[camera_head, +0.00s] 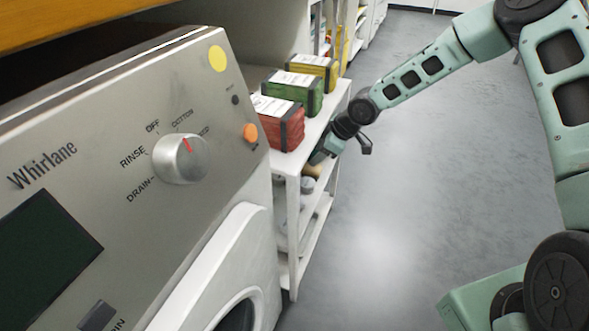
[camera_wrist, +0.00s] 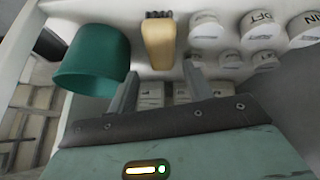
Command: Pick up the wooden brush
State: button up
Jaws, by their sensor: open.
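The wooden brush (camera_wrist: 160,46) is in the upper middle of the wrist view, with a tan handle and dark bristles at its far end. My gripper (camera_wrist: 163,76) is open, its two fingers pointing toward the brush. The near end of the handle lies in line with the gap between the fingertips; I cannot tell whether they touch it. In the head view my gripper (camera_head: 325,150) reaches in at the open side of a white shelf unit, below its top board. A small tan patch beneath it may be the brush.
A green cup (camera_wrist: 92,60) stands close left of the brush. Several white round lettered containers (camera_wrist: 207,30) stand to its right. The shelf unit's top board (camera_head: 333,112) carries red, green and yellow packs. A washing machine (camera_head: 125,150) is at left; the grey floor at right is open.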

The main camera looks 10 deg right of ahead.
aim_at(306, 165)
jog(key=b+x, duration=0.5)
jog(key=x, duration=0.2)
jog(key=shift+f, duration=0.35)
jog(key=shift+r, duration=0.1)
jog(key=c, duration=0.7)
